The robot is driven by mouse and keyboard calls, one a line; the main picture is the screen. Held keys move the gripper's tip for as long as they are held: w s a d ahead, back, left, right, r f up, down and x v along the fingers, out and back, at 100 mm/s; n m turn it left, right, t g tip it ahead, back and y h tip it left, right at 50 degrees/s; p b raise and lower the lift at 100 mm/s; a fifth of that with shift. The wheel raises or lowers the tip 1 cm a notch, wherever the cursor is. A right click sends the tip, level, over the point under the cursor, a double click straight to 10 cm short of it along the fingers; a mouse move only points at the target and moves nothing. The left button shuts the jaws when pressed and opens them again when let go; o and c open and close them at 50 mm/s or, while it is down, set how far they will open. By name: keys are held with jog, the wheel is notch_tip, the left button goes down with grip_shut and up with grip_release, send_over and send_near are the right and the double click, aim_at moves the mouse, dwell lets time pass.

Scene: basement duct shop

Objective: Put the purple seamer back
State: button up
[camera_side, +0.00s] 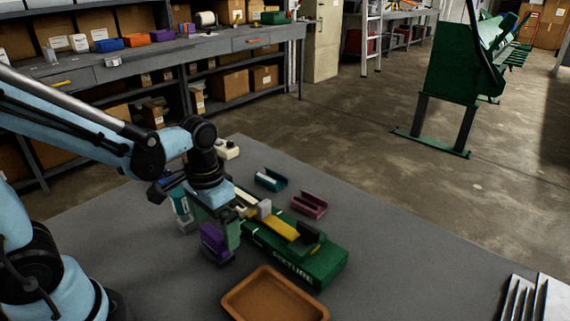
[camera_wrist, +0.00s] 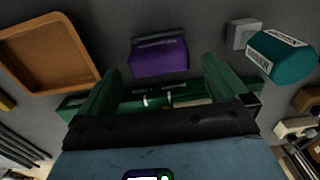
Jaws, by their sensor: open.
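The purple seamer (camera_side: 211,240) stands on the grey table at the near left side of the green fixture, with a dark grey part at its foot. In the wrist view the purple seamer (camera_wrist: 158,58) lies just beyond and between the two green fingers. My gripper (camera_wrist: 163,72) is open and apart, with nothing visible held. In the side view my gripper (camera_side: 222,225) is down beside the purple seamer, and one finger partly hides what lies behind it. I cannot tell whether the fingers touch it.
A green fixture (camera_side: 322,269) with a yellow bar lies right of my gripper. A teal seamer (camera_wrist: 283,57) stands close by. An orange tray (camera_side: 233,309) sits at the front. Teal (camera_side: 270,180) and maroon (camera_side: 309,206) open cradles lie behind the fixture. The table's right side is mostly clear.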

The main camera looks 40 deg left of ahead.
aim_at(217, 229)
jog(key=shift+r, duration=3.6)
jog(key=t, duration=0.4)
jog(key=shift+w+a+r+t, duration=0.15)
jog(key=shift+w+r+t, duration=0.05)
jog(key=shift+w+t, duration=0.1)
jog(key=shift+w+a+r+t, duration=0.1)
jog(key=shift+w+r+t, duration=0.1)
jog(key=shift+t, duration=0.45)
jog(key=shift+w+r+t, duration=0.15)
jog(key=shift+t, duration=0.5)
